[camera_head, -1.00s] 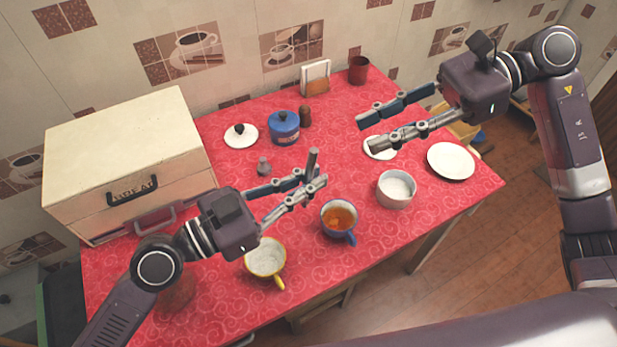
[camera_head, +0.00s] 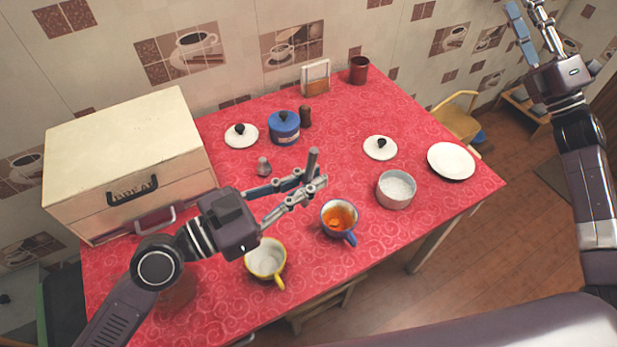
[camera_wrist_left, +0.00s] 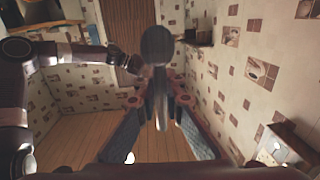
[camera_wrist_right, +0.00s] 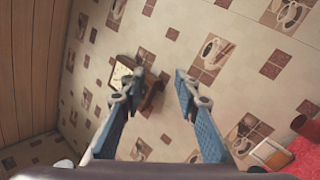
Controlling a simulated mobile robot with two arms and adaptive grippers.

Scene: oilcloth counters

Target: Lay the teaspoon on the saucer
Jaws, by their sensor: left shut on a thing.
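My left gripper (camera_head: 316,178) is shut on the grey teaspoon (camera_head: 313,160) and holds it above the middle of the table. In the left wrist view the teaspoon (camera_wrist_left: 157,46) shows its rounded end beyond the fingers. A plain white saucer (camera_head: 451,160) lies at the right end of the table, empty and well to the right of my left gripper. My right gripper (camera_head: 526,14) is raised past the table's far right corner. The right wrist view shows its fingers (camera_wrist_right: 155,88) apart with nothing between them.
An orange-filled cup (camera_head: 339,221), a bowl of white grains (camera_head: 396,190) and a white lid (camera_head: 380,149) lie between my left gripper and the saucer. A yellow-handled cup (camera_head: 266,258) stands near the front edge. A bread box (camera_head: 125,160) fills the left.

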